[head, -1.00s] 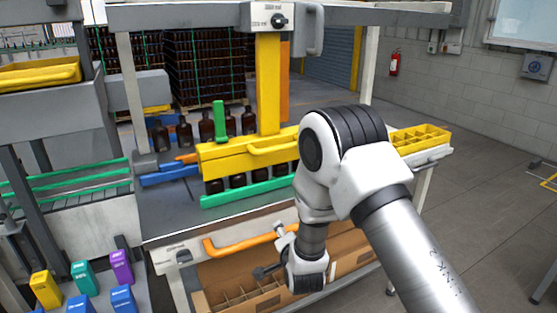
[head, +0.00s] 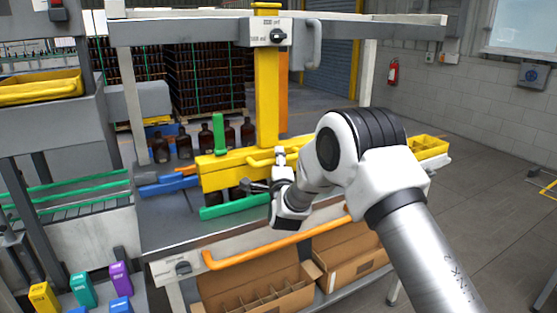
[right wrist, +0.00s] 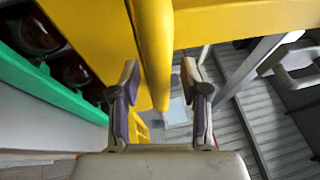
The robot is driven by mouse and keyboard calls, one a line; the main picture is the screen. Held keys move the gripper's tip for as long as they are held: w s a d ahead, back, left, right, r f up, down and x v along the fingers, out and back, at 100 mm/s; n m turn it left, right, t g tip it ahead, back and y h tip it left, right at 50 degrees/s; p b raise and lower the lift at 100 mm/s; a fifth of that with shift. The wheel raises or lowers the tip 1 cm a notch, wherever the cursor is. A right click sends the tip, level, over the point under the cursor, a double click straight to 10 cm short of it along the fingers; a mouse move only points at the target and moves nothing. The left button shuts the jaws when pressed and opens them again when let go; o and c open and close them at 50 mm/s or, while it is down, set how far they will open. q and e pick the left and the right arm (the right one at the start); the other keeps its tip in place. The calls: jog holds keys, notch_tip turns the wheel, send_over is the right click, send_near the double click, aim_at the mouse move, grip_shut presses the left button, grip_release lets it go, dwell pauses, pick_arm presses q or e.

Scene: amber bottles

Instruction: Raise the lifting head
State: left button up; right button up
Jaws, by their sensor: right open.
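The yellow lifting head (head: 222,172) hangs on a yellow column (head: 267,100) above the bench, with a yellow handle bar (head: 256,163) along its front. Dark amber bottles (head: 238,194) show partly beneath it, behind a green rail (head: 226,208). My right gripper (head: 263,171) is open in front of the head, close to the handle bar. In the right wrist view the handle bar (right wrist: 153,45) lies between the two spread fingertips (right wrist: 161,76); I cannot tell whether they touch it. My left gripper is not in view.
A row of amber bottles (head: 205,140) stands behind the head. An orange bar (head: 235,258) runs along the bench front, above open cardboard boxes (head: 340,262). A knob box (head: 272,33) sits on the overhead beam. A yellow divided tray (head: 428,146) is at right.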

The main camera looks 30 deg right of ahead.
grip_shut()
jog(key=p, duration=0.2)
send_near(278, 86)
jog(key=w+r, duration=0.1)
jog(key=w+d+r, duration=0.1)
jog(key=w+r, duration=0.1)
grip_release()
jog(key=shift+w, duration=0.1)
jog(key=shift+a, duration=0.1)
